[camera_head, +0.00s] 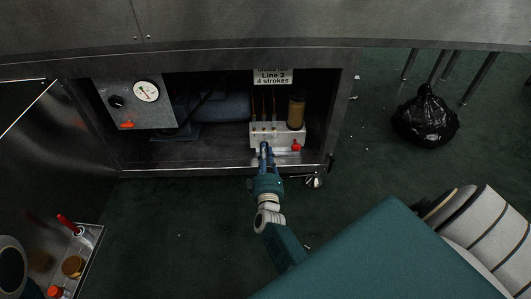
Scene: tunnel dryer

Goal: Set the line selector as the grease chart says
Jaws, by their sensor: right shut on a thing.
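The grease chart (273,77) is a white label on the cabinet's upper edge; it reads "Line 3" and "4 strokes", with a line above too small to read. Below it, inside the open cabinet, a pale grease block (258,131) carries several thin upright pipes, an amber reservoir (296,110) and a red knob (296,146). My right gripper (264,150) reaches to the block's lower front and is shut on the line selector there. The fingers hide the selector, so its setting cannot be read. My left gripper is not in view.
A gauge panel (158,112) with a black knob and orange lever is at the cabinet's left. The open door (62,140) stands left. A tray (88,255) with a red-handled tool and jars is lower left. A black bag (426,116) lies right on the green floor.

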